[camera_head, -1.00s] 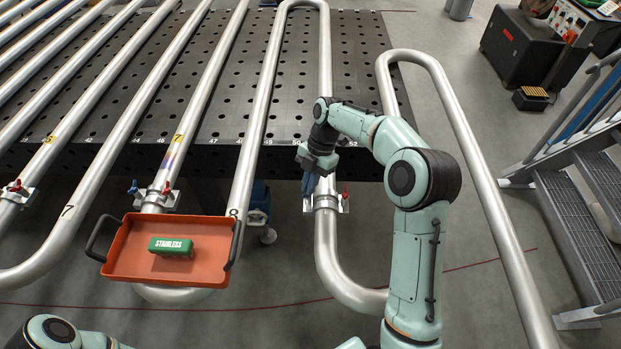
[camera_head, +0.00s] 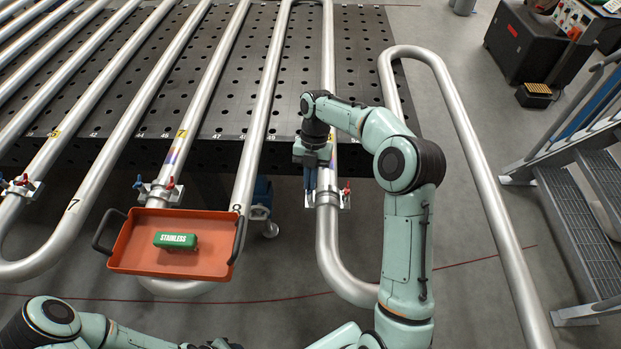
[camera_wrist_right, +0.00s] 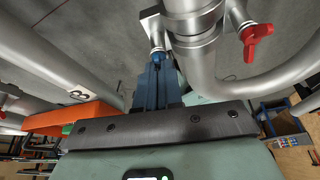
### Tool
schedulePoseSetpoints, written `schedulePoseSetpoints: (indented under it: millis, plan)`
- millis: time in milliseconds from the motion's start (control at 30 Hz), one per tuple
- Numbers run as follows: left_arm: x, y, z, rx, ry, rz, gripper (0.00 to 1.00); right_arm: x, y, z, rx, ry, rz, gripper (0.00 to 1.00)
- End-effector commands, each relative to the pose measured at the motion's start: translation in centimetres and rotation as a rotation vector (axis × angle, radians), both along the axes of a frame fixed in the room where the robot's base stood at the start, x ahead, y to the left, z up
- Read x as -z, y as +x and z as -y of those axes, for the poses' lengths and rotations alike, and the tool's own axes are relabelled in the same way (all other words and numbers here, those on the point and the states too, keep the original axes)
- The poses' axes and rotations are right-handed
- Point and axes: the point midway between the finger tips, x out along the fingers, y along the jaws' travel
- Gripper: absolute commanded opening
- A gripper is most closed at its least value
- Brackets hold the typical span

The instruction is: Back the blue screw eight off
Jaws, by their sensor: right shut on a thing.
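The clamp eight (camera_head: 328,199) sits around the steel pipe right of the tray, with a red screw (camera_head: 347,187) on its right side. My right gripper (camera_head: 310,188) points down at the clamp's left side, its blue fingers along the pipe. In the right wrist view the fingers (camera_wrist_right: 156,72) are shut on the blue screw (camera_wrist_right: 156,56), which is mostly hidden between them; the red screw (camera_wrist_right: 256,38) shows at the right. My left arm shows at the lower left; its fingers are out of view.
An orange tray (camera_head: 125,258) with a green block marked STAINLESS (camera_head: 177,240) is at the left. Clamp seven (camera_head: 158,191) has its own blue and red screws. Another bent pipe (camera_head: 480,165) stands right of my right arm, then metal stairs (camera_head: 575,200). A perforated table (camera_head: 350,60) lies behind.

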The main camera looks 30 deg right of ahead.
Motion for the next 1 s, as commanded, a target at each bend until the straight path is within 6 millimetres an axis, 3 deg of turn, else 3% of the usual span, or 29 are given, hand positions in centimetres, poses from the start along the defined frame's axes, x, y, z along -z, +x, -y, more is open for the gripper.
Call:
schedulePoseSetpoints:
  millis: [33,233,333,767,1000]
  plan:
    - [0.2,-0.2,0.0,0.000,0.000,-0.002,0.43,1.2,-0.5,0.1,-0.002,-0.003,-0.021,0.00]
    - [0.2,-0.2,0.0,0.000,0.000,-0.002,0.43,1.2,-0.5,0.1,-0.001,-0.003,-0.021,0.00]
    - [0.2,-0.2,0.0,0.000,0.000,-0.002,0.43,1.2,-0.5,0.1,0.000,-0.003,-0.022,0.32]
    - [0.1,-0.1,0.0,0.000,0.000,-0.001,0.43,0.3,-0.1,0.0,0.000,0.001,-0.011,0.32]
    - [0.0,0.0,0.0,0.000,0.000,0.000,0.43,-3.3,1.2,1.0,0.001,0.001,-0.008,0.32]
